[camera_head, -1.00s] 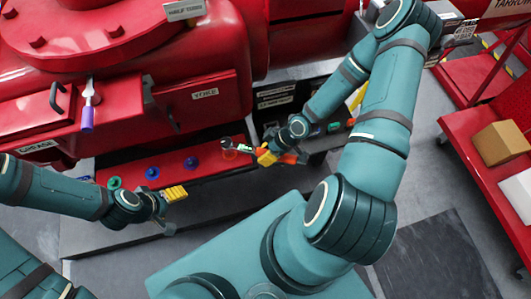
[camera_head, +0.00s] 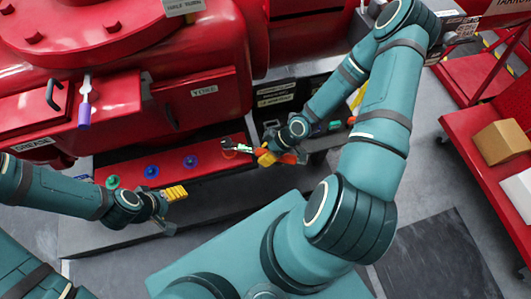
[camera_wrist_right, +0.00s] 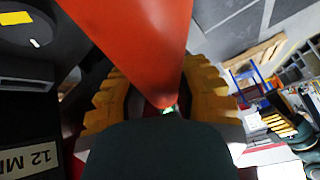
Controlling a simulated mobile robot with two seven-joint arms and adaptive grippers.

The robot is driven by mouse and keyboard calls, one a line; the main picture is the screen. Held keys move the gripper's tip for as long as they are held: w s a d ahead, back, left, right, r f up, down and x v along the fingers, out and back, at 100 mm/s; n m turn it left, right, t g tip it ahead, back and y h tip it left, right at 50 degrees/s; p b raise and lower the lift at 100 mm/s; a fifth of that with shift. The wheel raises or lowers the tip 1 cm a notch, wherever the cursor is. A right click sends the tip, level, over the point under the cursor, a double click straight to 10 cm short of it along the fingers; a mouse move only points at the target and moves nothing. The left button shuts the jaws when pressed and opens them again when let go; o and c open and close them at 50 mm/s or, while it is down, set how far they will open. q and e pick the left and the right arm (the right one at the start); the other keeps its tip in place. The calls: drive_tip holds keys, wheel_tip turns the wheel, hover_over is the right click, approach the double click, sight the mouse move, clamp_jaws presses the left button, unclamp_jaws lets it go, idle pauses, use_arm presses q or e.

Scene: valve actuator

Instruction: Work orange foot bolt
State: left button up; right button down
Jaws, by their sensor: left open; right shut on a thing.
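The orange foot bolt (camera_head: 229,153) is at the right end of a row on the red foot plate (camera_head: 171,165) in the head view. My right gripper (camera_head: 266,158) is shut on a grey tool (camera_head: 243,149) with an orange handle. The tool's head lies at the orange bolt and partly covers it; I cannot tell whether it is seated. In the right wrist view the orange handle (camera_wrist_right: 135,40) runs between the yellow finger pads (camera_wrist_right: 160,100). My left gripper (camera_head: 175,193) is open and empty, in front of the plate.
Purple (camera_head: 190,161), blue (camera_head: 151,171) and green (camera_head: 113,182) bolts stand left of the orange one. The red valve body (camera_head: 200,60) rises behind the plate. Several coloured items lie on a dark shelf right of my right gripper. A red cart (camera_head: 480,150) holds a cardboard box (camera_head: 502,141).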

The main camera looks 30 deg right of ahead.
drive_tip(key=shift+f+b, duration=0.3)
drive_tip(key=shift+f, duration=0.1)
drive_tip(key=shift+a, duration=0.15)
drive_tip(key=shift+s+a+m+b, duration=0.4)
drive_tip(key=shift+m+b, duration=0.1)
drive_tip(key=shift+b, duration=0.45)
drive_tip(key=shift+s+a+m+t+h+b, duration=0.3)
drive_tip(key=shift+a+m+t+b, duration=0.2)
drive_tip(key=shift+b, duration=0.15)
drive_tip(key=shift+s+a+m+t+h+b, duration=0.2)
drive_tip(key=shift+s+a+m+t+b, duration=0.1)
drive_tip(key=shift+a+m+b, duration=0.25)
drive_tip(key=shift+s+a+m+t+h+b, duration=0.2)
drive_tip(key=shift+s+a+m+b, duration=0.05)
drive_tip(key=shift+a+m+b, duration=0.25)
drive_tip(key=shift+s+r, duration=0.1)
